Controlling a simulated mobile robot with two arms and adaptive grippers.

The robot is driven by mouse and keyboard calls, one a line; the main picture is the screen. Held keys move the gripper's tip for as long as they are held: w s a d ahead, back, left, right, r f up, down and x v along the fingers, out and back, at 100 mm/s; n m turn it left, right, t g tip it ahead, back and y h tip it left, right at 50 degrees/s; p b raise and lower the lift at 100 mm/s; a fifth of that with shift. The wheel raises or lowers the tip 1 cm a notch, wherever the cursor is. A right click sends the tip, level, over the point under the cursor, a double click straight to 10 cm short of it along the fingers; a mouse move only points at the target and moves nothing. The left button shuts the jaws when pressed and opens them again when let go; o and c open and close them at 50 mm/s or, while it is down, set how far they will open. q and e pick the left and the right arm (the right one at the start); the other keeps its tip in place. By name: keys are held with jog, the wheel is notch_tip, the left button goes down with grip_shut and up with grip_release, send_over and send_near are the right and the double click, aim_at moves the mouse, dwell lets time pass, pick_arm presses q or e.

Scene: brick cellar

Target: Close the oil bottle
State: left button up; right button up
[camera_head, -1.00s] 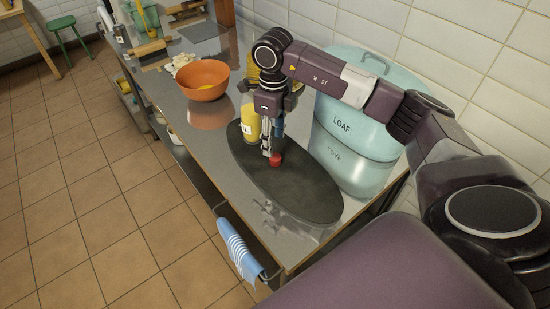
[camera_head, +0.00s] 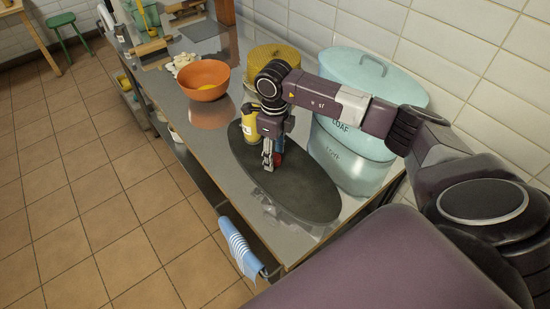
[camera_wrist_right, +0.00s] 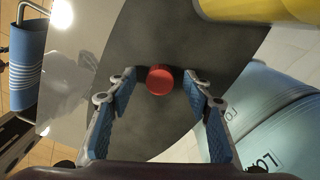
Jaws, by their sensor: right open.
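A red cap (camera_wrist_right: 159,80) shows between the two blue-padded fingers of my right gripper (camera_wrist_right: 158,86) in the wrist view, with gaps on both sides. The gripper is open. In the head view the right gripper (camera_head: 268,164) points down at the dark oval board, and the cap (camera_head: 278,159) is partly hidden behind its fingers. The yellow oil bottle (camera_head: 249,127) stands upright at the far-left part of the board, partly hidden by my gripper. What looks like its yellow side is at the top right of the wrist view (camera_wrist_right: 265,8). My left gripper is not in view.
The dark oval board (camera_head: 300,195) lies on a metal table. A large pale-blue bread tin (camera_head: 355,165) stands close to the right of my arm. An orange bowl (camera_head: 203,82) is farther back left. A striped blue towel (camera_head: 240,250) hangs at the front edge.

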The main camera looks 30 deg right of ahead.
jog(key=shift+c, duration=0.4)
jog(key=c, duration=0.7)
jog(key=shift+r, duration=0.1)
notch_tip(320, 180, up, 13)
jog(key=b, duration=0.3)
notch_tip(320, 180, up, 5)
send_over(275, 157)
jog(key=shift+r, duration=0.95)
